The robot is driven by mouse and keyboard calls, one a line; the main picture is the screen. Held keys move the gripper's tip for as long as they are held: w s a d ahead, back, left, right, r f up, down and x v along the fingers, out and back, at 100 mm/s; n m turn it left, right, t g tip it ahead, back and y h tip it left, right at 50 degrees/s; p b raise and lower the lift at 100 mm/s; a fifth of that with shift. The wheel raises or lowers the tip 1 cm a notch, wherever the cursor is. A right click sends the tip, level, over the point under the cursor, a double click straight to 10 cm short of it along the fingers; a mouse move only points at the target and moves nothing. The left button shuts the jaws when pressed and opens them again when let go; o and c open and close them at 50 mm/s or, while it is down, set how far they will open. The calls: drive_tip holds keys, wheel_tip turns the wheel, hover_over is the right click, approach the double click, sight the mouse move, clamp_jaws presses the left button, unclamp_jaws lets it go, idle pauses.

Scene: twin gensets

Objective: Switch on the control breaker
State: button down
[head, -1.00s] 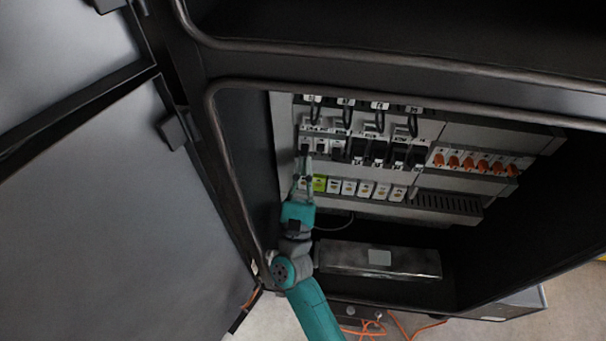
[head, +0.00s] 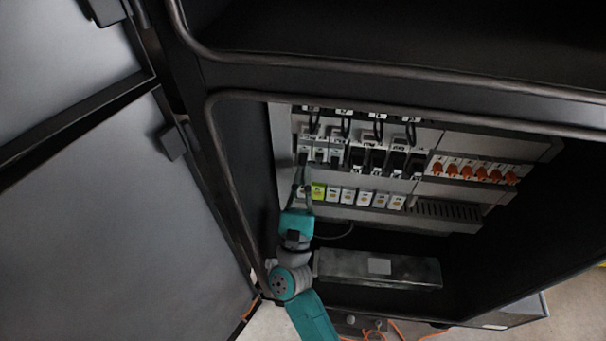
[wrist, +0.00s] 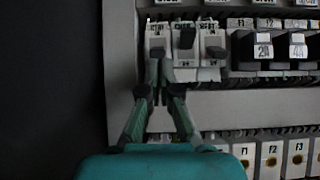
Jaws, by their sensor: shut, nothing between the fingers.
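The control breaker (wrist: 156,33) is the leftmost of three white breakers in the upper row of the panel, with a blurred label that seems to read CTRL. Its dark toggle sits low on its face in the wrist view. In the head view the breaker (head: 305,146) is small and partly covered. My gripper (wrist: 162,64) is shut and empty, with its fingertips together at the lower part of this breaker, just under the toggle. I cannot tell whether they touch it. My gripper (head: 302,172) also shows in the head view, reaching up from below.
The second breaker (wrist: 185,40) has its toggle higher up; the third breaker (wrist: 214,45) stands right of it. Black plug-in blocks (wrist: 263,50) follow. White fuse holders (head: 348,196) line the row below. Orange switches (head: 467,171) are at right. The open door (head: 100,225) is at left.

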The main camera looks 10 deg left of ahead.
drive_tip(key=shift+s+r, duration=0.15)
drive_tip(key=shift+r, duration=0.05)
drive_tip(key=shift+s+r, duration=0.35)
drive_tip(key=shift+r, duration=0.15)
drive_tip(key=shift+s+r, duration=0.25)
drive_tip(key=shift+r, duration=0.55)
drive_tip(key=shift+s, duration=0.15)
